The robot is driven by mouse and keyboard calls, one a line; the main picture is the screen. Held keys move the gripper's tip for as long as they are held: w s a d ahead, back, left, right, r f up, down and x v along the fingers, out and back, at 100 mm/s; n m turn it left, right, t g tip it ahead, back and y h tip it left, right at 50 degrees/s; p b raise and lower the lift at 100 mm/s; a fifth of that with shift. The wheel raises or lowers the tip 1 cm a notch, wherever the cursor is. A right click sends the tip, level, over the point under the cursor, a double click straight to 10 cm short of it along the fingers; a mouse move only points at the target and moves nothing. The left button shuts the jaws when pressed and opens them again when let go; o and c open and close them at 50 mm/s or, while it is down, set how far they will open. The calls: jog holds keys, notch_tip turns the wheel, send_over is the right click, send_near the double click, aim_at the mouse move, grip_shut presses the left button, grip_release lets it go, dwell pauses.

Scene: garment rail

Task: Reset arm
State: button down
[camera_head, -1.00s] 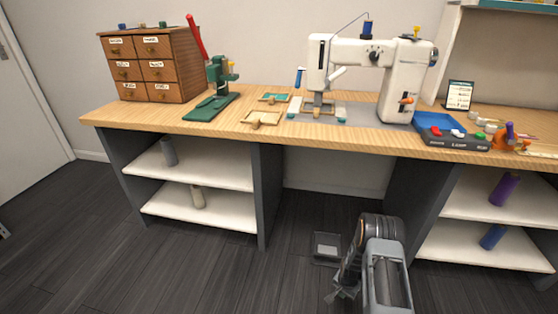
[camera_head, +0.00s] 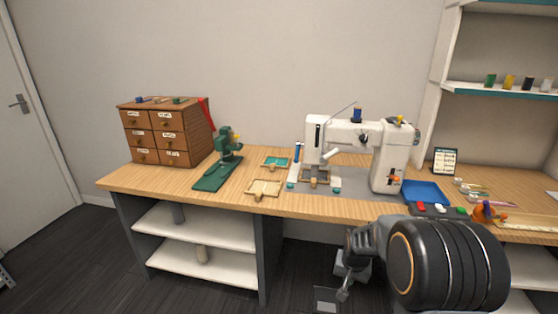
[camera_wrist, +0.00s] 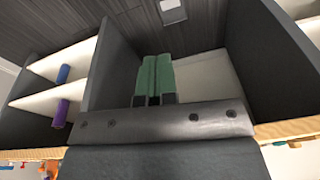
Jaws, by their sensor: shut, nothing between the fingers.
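My gripper (camera_wrist: 157,60) shows in the wrist view as two green fingers side by side, shut with nothing between them.
The wooden bench (camera_head: 232,199) holds a drawer cabinet (camera_head: 168,134), a green press (camera_head: 222,168), a white sewing machine (camera_head: 386,152) and a blue tray (camera_head: 425,191). A pale floor plate (camera_head: 326,300) lies below. Spools stand on a wall shelf (camera_head: 500,92).

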jog(key=s+a+r+n+p, duration=0.1)
jog(key=s+r+p, duration=0.3)
jog(key=r, duration=0.6)
jog(key=s+a+r+n+t+p, duration=0.1)
jog(key=s+r+p, duration=0.4)
jog(key=r, duration=0.6)
jog(key=s+a+r+n+p, duration=0.2)
jog(key=s+r+p, duration=0.3)
jog(key=s+r, duration=0.3)
notch_tip(320, 180, up, 3)
jog(key=shift+s+a+f+t, duration=0.1)
jog(key=shift+s+a+t, duration=0.15)
jog(key=shift+t, duration=0.15)
jog(key=shift+a, duration=0.1)
